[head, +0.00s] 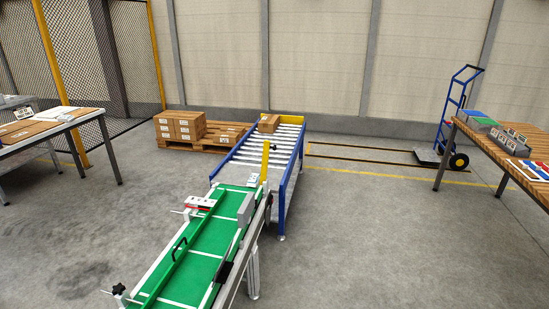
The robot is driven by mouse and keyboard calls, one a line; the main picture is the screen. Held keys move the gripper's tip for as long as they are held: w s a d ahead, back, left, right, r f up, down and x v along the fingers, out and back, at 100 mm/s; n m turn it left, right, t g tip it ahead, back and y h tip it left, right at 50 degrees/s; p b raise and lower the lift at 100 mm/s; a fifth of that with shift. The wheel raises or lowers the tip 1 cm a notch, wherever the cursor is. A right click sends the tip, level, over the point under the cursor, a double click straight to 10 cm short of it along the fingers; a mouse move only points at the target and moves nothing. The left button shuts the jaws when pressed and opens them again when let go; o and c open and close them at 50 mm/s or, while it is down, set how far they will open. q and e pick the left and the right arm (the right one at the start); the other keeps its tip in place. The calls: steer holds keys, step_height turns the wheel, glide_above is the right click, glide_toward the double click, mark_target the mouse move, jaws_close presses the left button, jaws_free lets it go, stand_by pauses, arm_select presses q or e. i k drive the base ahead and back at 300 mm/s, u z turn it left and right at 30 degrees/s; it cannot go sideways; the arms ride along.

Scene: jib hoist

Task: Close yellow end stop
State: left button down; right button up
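A narrow yellow upright piece (265,161) stands at the joint between the green belt conveyor (205,249) and the blue-framed roller conveyor (268,147). It points up, not across the belt. I cannot tell for certain which of the two is the end stop. A cardboard box (269,123) sits on the far rollers. Neither of my grippers is in view.
A pallet with boxes (182,124) stands behind left. Tables stand at far left (75,122) and right (500,158); a blue hand truck (455,118) is at back right. Floor on both sides is clear.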

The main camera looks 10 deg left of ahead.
mark_target(266, 145)
steer(key=i, duration=0.3)
steer(key=u, duration=0.8)
steer(key=k, duration=0.3)
steer(key=z, duration=1)
steer(key=i, duration=1.2)
steer(key=u, duration=0.55)
steer(key=i, duration=0.8)
steer(key=u, duration=0.7)
